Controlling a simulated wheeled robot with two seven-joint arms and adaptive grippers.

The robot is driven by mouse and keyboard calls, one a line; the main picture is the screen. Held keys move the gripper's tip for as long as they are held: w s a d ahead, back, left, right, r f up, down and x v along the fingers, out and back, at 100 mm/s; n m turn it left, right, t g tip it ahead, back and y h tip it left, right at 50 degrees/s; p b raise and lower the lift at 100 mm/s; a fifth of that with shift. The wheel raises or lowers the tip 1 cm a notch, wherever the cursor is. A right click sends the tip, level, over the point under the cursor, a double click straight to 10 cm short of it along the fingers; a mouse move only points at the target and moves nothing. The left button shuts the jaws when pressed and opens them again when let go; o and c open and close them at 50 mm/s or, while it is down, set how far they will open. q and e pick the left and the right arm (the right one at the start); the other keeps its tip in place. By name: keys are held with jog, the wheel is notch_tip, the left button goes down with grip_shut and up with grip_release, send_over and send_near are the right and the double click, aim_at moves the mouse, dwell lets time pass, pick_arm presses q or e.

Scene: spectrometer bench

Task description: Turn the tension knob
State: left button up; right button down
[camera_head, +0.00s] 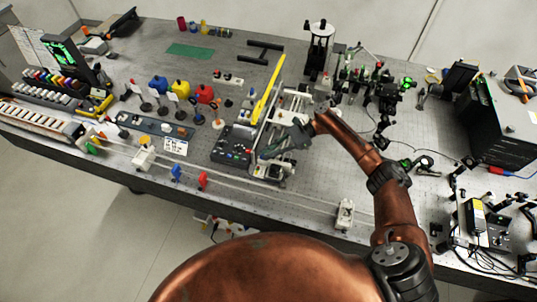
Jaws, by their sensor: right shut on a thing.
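My right gripper (272,151) reaches in from the right over the middle of the bench, at a white and grey mechanical fixture (280,168) next to the grey control box (236,147). It is shut on a small part at the near end of this fixture. The part is mostly hidden by the fingers and too small to make out; I take it to be the tension knob. A yellow bar (268,88) rises slantwise along the fixture behind the gripper. My left gripper is not in view.
The grey bench (310,215) holds optics posts (365,85) at the back right and a black box (499,125) at the far right. A white rail block (345,213) sits near the front edge.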

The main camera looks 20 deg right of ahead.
jog(key=shift+a, duration=0.1)
jog(key=c, duration=2.2)
grip_release()
jog(key=shift+o, duration=0.2)
jog(key=v, duration=1.2)
jog(key=shift+w, duration=0.1)
